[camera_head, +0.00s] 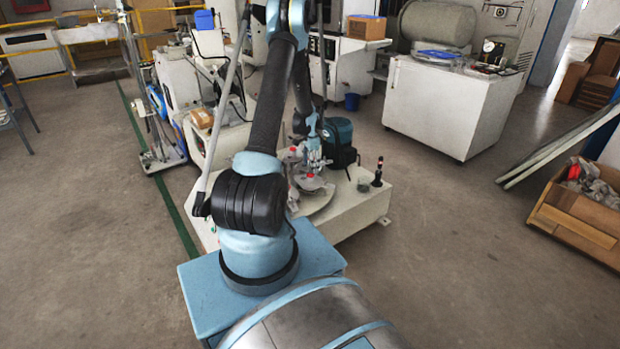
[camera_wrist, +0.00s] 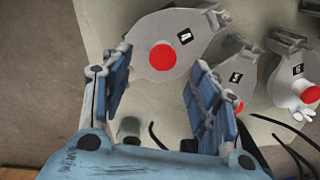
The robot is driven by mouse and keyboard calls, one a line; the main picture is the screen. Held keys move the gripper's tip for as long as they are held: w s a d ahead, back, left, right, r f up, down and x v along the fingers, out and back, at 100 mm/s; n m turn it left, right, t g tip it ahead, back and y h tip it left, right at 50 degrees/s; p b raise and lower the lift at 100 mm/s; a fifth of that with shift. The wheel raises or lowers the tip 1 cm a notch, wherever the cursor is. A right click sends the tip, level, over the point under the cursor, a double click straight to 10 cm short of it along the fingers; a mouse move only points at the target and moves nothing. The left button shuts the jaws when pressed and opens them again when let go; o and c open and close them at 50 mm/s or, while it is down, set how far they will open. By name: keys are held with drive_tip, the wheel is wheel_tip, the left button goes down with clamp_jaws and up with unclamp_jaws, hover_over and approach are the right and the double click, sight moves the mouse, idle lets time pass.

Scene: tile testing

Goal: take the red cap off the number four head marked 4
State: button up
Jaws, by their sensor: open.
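In the wrist view, my gripper (camera_wrist: 161,58) is open, with a blue-padded finger on each side of a round red cap (camera_wrist: 163,57). The cap sits on a grey head (camera_wrist: 198,22) with a small black and white mark (camera_wrist: 185,36); I cannot read this mark for sure. No finger visibly touches the cap, and the height gap is unclear. In the head view, my gripper (camera_head: 313,160) is over the white machine table, among the heads, and small. A red cap (camera_head: 309,175) shows just below it.
A second head (camera_wrist: 236,77) with a red cap (camera_wrist: 239,105) is partly hidden by my right finger. A third head (camera_wrist: 298,69) marked 6 has a red cap (camera_wrist: 311,94) at the right edge. Black cables lie nearby. A dark post (camera_head: 377,174) stands on the white table (camera_head: 355,212).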

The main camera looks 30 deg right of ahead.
sight(310, 175)
drive_tip(key=shift+w+a+f, duration=0.1)
drive_tip(key=shift+f, duration=1.15)
drive_tip(key=shift+w+f, duration=0.1)
drive_tip(key=shift+f, duration=1.1)
drive_tip(key=c, duration=0.8)
drive_tip(key=shift+o, duration=0.2)
